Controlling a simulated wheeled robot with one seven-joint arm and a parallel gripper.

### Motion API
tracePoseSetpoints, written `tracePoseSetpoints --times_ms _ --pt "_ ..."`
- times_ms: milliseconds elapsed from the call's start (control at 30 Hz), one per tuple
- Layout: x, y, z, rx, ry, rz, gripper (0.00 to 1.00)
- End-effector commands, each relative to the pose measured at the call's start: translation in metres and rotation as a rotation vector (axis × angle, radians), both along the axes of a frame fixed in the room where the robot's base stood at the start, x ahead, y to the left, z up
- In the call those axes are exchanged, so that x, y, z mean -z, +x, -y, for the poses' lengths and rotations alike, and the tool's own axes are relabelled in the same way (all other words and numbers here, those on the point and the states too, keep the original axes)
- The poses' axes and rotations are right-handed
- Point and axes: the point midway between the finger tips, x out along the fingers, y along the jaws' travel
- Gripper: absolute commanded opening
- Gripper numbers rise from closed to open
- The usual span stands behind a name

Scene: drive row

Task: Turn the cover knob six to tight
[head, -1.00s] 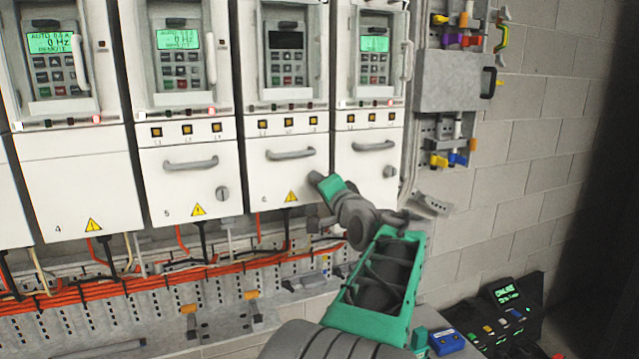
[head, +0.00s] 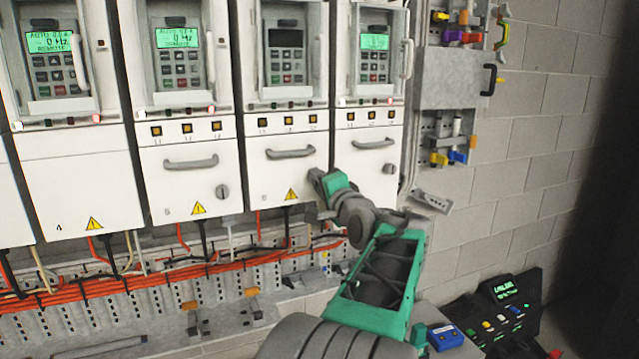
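Drive six is the white unit with the dark screen (head: 286,39), third from the left among those in the head view. Its lower cover (head: 283,167) has a grey handle, a yellow warning triangle and a small number that is hard to read. Its knob is hidden behind my gripper (head: 316,187), which is at the cover's lower right corner. The fingertips are small and mostly hidden by the wrist, so I cannot tell whether they are open or shut on the knob. Similar knobs show on the cover to the left (head: 222,192) and the cover to the right (head: 390,168).
Neighbouring drives with lit green screens stand close on both sides. Orange cables (head: 150,275) run below the covers. A grey rack with coloured clips (head: 455,80) hangs at right. A black console (head: 505,318) and a blue box (head: 446,337) are at lower right.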

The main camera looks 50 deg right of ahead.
Motion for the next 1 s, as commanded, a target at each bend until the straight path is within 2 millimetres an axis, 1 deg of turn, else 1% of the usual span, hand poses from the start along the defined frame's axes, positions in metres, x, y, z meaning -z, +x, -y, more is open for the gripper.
tracePoseSetpoints --times_ms 33,200,433,500,567,800,900,1000 --pt "0.0 0.0 0.0 0.0 -0.001 -0.001 0.34" --pt "0.0 0.0 0.0 -0.001 0.001 -0.001 0.47" --pt "0.001 0.0 0.0 0.0 0.001 -0.002 0.48" --pt "0.002 -0.003 -0.002 0.0 0.001 -0.002 0.48" --pt "0.002 -0.009 -0.005 0.0 0.0 -0.001 0.48" --pt "0.003 -0.051 -0.029 0.005 -0.003 -0.001 0.48" --pt "0.002 -0.063 -0.036 0.002 -0.001 -0.001 0.48" --pt "0.001 -0.067 -0.04 0.001 0.0 -0.002 0.48"
